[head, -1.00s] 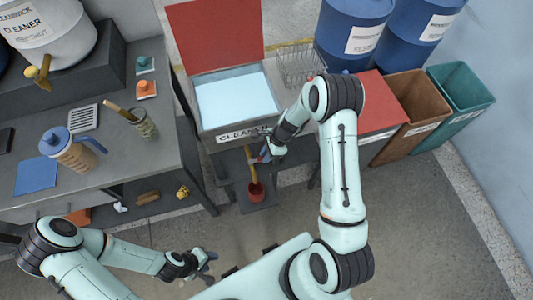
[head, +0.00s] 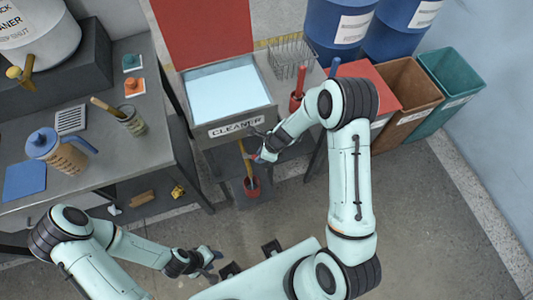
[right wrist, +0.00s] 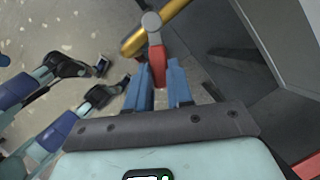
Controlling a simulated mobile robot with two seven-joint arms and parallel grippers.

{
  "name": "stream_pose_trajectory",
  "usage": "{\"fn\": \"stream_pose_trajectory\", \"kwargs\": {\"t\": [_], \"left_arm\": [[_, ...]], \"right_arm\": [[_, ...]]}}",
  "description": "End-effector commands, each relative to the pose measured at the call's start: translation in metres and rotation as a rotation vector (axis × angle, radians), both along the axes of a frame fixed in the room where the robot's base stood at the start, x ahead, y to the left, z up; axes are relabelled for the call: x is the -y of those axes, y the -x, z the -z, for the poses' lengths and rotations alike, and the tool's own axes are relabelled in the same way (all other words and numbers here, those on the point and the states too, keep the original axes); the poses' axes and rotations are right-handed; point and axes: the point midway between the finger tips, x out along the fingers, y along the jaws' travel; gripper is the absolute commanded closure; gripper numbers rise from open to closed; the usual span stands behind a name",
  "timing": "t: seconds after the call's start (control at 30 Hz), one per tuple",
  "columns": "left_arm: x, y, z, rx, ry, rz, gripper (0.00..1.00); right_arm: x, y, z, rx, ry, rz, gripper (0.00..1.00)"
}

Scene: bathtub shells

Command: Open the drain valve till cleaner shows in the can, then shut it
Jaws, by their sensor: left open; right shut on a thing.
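The cleaner tank (head: 228,128) holds pale blue liquid under a raised red lid. A yellow drain pipe (head: 246,158) comes down from its front toward a red can (head: 251,188) on a low shelf. The can's inside is too small to tell whether cleaner shows. My right gripper (head: 258,157) is beside the pipe. In the right wrist view its blue fingers (right wrist: 158,88) are shut on the red valve lever (right wrist: 157,62), which points across the yellow pipe (right wrist: 165,27). My left gripper (head: 214,257) is open and empty, low in the head view and away from the tank.
A bench (head: 160,155) on the left carries a blue-lidded jug (head: 62,152) and a glass jar (head: 130,118). Brown (head: 410,100) and green (head: 455,80) bins stand farther right. The floor in front is clear.

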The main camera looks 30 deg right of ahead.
Motion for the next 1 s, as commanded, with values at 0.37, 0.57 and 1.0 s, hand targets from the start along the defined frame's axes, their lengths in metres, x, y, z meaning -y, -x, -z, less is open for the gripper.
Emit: {"fn": "stream_pose_trajectory", "kwargs": {"t": [0.37,0.57,1.0], "left_arm": [[0.0000,-0.0003,-0.0003,0.000,0.000,0.000,0.57],[0.0000,-0.0003,-0.0003,0.000,0.000,0.000,0.57],[0.0000,-0.0019,-0.0027,0.002,0.000,0.000,0.57]], "right_arm": [[-0.0054,-0.0015,-0.0002,-0.002,0.000,0.019,1.00],[-0.0053,-0.0016,-0.0002,-0.001,-0.001,0.018,0.69],[-0.0037,-0.0010,-0.0066,0.001,0.001,0.017,0.53]]}}
